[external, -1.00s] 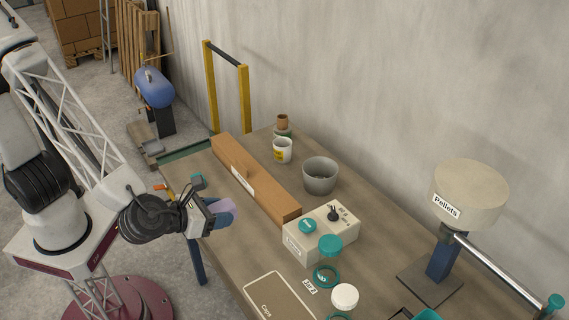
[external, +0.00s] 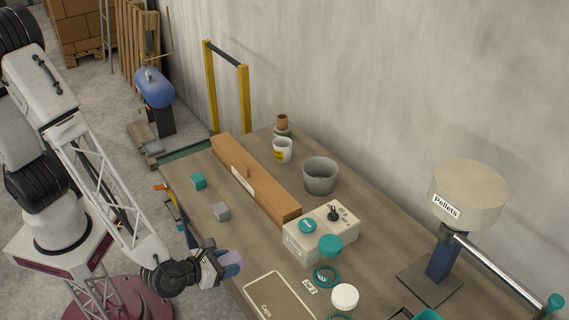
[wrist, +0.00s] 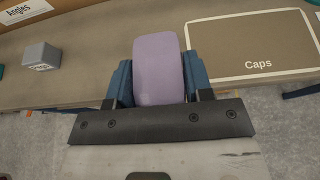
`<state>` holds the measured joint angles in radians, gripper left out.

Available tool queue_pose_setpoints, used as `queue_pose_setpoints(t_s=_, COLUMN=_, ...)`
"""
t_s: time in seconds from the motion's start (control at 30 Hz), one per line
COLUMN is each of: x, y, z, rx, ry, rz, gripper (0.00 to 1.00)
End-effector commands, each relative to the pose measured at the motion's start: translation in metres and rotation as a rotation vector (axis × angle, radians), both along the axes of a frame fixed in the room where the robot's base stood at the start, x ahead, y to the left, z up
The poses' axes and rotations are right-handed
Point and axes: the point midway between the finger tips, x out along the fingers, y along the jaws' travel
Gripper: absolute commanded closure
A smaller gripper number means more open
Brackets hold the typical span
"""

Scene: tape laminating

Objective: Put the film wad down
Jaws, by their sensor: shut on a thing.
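The film wad is a rounded, pale purple block (wrist: 158,70); it also shows in the external view (external: 231,262). My gripper (external: 226,266) is shut on it, with a blue finger on each side of the wad in the wrist view (wrist: 158,85). In the external view the gripper is at the table's near edge, left of the Caps area. The wad appears held above the table edge; its exact height cannot be told.
A grey cube (external: 221,211) and a teal cube (external: 198,181) sit on the table (external: 265,235). The outlined Caps area (external: 278,300) lies right of the gripper. A long cardboard box (external: 262,185) and a beige control box (external: 322,233) stand farther back. Bare tabletop lies between.

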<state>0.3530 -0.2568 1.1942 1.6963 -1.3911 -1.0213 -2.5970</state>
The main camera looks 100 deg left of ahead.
Motion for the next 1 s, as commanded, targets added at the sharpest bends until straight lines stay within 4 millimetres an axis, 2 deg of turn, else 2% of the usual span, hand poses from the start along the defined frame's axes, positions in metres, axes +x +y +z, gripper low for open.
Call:
queue_pose_setpoints(t_s=0.2, x=0.002, y=0.0, z=0.0, rx=0.0, ry=0.0, rz=0.0, gripper=0.75)
queue_pose_setpoints(t_s=0.37, x=0.012, y=-0.001, z=-0.001, rx=0.0, ry=0.0, rz=0.001, gripper=0.75)
queue_pose_setpoints(t_s=1.0, x=0.094, y=-0.011, z=-0.009, rx=0.0, ry=0.0, rz=0.0, gripper=0.75)
